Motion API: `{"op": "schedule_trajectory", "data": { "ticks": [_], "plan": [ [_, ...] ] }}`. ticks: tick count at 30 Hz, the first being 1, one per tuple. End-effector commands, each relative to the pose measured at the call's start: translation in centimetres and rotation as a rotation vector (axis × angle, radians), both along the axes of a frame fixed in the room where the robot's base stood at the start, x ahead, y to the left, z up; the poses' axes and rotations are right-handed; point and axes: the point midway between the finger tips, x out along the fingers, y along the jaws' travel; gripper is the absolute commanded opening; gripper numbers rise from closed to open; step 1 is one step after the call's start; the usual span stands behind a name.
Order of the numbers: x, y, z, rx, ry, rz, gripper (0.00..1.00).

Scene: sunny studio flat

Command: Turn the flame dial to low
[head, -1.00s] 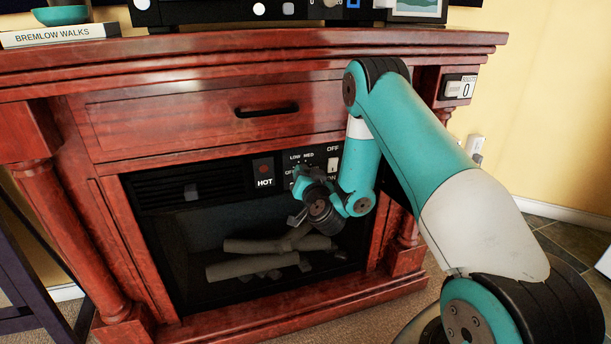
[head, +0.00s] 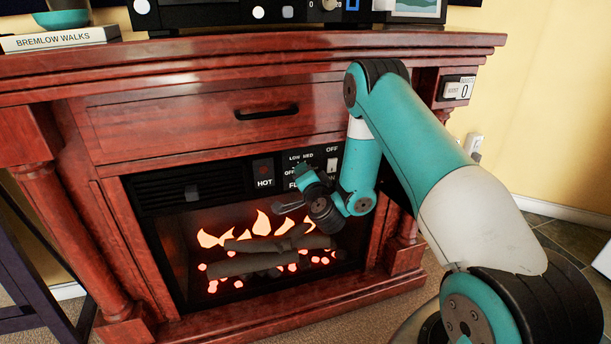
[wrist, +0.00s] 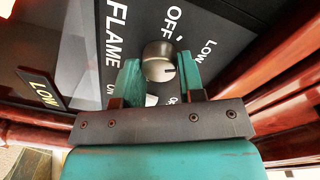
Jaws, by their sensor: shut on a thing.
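The flame dial (wrist: 158,62) is a round metallic knob on the black control panel, with a dark mark on the right side of its face in the wrist view. OFF is printed above it and Low at its upper right there. My gripper (wrist: 160,75) has its two teal fingers on either side of the knob and is shut on it. In the head view my gripper (head: 300,182) is at the panel and mostly hides the dial. The electric fireplace (head: 265,250) shows orange flames and glowing embers around its logs.
A switch (head: 332,165) marked OFF sits right of the dial, and a HOT indicator (head: 264,173) left of it. The wooden mantel and drawer handle (head: 266,113) are above.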

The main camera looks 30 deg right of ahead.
Motion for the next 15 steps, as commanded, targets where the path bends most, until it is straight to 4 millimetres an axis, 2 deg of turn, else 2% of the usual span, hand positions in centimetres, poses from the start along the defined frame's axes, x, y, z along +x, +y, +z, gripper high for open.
{"op": "schedule_trajectory", "data": {
  "ticks": [6,15],
  "plan": [
    [-0.15,-0.02,-0.20,0.083,-0.019,-0.001,0.12],
    [-0.17,-0.02,-0.22,0.118,-0.028,-0.002,0.12]
  ]
}}
